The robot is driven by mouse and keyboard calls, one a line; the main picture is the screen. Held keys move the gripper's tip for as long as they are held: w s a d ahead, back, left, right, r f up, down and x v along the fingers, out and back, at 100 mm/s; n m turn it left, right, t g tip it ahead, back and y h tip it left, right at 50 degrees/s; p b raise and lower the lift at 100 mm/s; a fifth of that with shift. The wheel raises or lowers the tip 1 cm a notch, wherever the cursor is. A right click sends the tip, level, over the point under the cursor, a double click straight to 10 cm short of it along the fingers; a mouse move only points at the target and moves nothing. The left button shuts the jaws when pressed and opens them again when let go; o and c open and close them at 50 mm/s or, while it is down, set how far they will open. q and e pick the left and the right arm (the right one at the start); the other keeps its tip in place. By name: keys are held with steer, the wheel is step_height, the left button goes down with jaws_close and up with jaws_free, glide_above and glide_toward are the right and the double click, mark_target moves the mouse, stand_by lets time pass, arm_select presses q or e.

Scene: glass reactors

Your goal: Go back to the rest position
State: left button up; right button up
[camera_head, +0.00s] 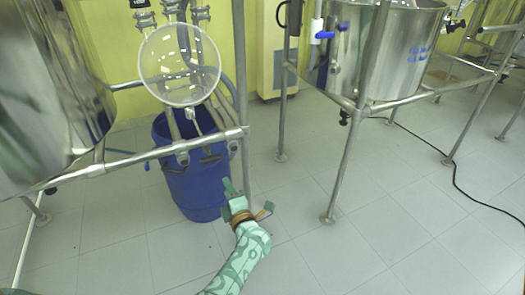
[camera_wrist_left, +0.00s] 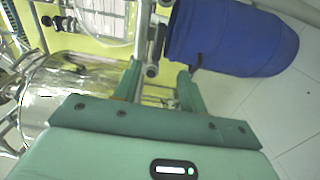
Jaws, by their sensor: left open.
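My left gripper (camera_head: 247,198) reaches up from the bottom middle of the head view on a green and white patterned arm. Its jaws are open and nothing is between them. It appears in front of the blue barrel's lower right side and beside a thin metal frame post. In the left wrist view its two green fingers (camera_wrist_left: 158,86) stand apart, with a metal frame tube and a shiny steel vessel (camera_wrist_left: 75,88) beyond them. My right gripper is in neither view.
A blue barrel (camera_head: 195,185) stands under a clear round glass vessel (camera_head: 178,65) and metal pipes. Steel tanks (camera_head: 390,50) on tubular legs stand left and right. A black cable (camera_head: 430,150) lies on the floor at right. Open tiled floor (camera_head: 375,225) spreads at lower right.

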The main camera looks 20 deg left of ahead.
arm_select(q)
steer(key=w+d+f+m+t+h+p, duration=0.15)
steer(key=d+f+m+t+h, duration=0.35)
steer(key=d+m+h, duration=0.7)
steer(key=s+d+f+m+g+h+p, duration=0.25)
steer(key=s+f+m+g, duration=0.45)
steer(key=s+f+m, duration=0.7)
steer(key=s+a+f+m+g+p, duration=0.1)
steer(key=s+f+m+g+p, duration=0.2)
steer(key=s, duration=0.9)
steer(key=s+a+f+g, duration=0.15)
steer(key=s+f, duration=0.45)
steer(key=s, duration=0.6)
steer(key=s+a+r+m+g+p, duration=0.1)
steer(key=s+g, duration=0.1)
steer(key=s, duration=1)
steer(key=s+a+r+m+g+p, duration=0.1)
steer(key=s+a+g+p, duration=0.1)
steer(key=s, duration=1)
steer(key=shift+s+a+m+g+y, duration=0.25)
steer(key=shift+m+g+y, duration=0.1)
steer(key=shift+g, duration=0.2)
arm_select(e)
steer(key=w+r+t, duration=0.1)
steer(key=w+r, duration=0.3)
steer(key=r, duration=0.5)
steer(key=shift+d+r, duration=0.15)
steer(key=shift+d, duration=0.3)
